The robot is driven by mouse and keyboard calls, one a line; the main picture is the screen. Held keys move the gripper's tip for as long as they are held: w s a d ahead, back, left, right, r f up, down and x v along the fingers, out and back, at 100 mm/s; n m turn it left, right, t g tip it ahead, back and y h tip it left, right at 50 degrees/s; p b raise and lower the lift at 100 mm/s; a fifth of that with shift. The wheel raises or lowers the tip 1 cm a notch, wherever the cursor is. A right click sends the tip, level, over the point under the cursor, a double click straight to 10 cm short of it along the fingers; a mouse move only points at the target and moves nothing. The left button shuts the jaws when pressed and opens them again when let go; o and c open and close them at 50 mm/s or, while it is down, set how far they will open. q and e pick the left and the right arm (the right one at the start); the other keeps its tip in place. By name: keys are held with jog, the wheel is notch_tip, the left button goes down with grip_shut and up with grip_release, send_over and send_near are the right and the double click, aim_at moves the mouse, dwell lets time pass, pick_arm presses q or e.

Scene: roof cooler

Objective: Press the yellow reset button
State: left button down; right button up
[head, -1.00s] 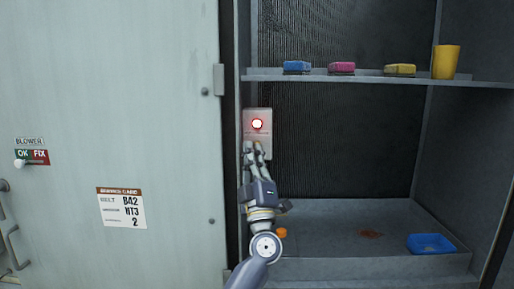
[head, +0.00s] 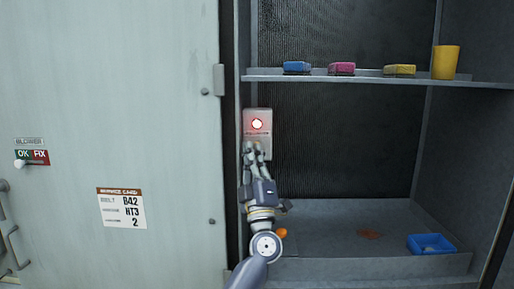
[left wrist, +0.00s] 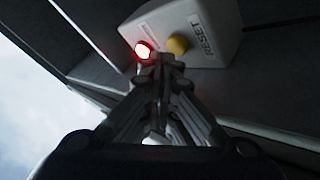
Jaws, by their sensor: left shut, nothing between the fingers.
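The yellow reset button (left wrist: 178,45) shows in the left wrist view on a pale control box (left wrist: 205,25), beside the printed word RESET. A lit red lamp (left wrist: 144,49) is on the same box. In the head view the box (head: 266,115) is fixed inside the cabinet's left edge, with the lit lamp (head: 257,124) near its top; the yellow button is hidden there behind my gripper. My left gripper (head: 254,147) is shut and empty, its fingertips at the lower part of the box. In the wrist view the fingertips (left wrist: 166,60) are just below the button; I cannot tell whether they touch it.
A shelf (head: 350,76) holds a blue sponge (head: 297,67), pink sponge (head: 342,68), yellow sponge (head: 400,70) and yellow cup (head: 445,62). A blue tray (head: 431,244) and an orange object (head: 281,233) are on the cabinet floor. A large pale door (head: 110,90) stands left.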

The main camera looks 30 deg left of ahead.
pick_arm(q)
jog(key=shift+w+a, duration=0.35)
jog(key=shift+w, duration=0.2)
dwell(0.8)
dwell(0.3)
jog(key=shift+s+d+p, duration=0.45)
jog(key=shift+s+p, duration=0.1)
jog(key=shift+s, duration=0.2)
jog(key=s+d+p, duration=0.1)
jog(key=s+p, duration=0.1)
jog(key=s+d+p, duration=0.1)
jog(key=s, duration=0.1)
jog(key=shift+s+d, duration=0.1)
jog(key=shift+d, duration=0.25)
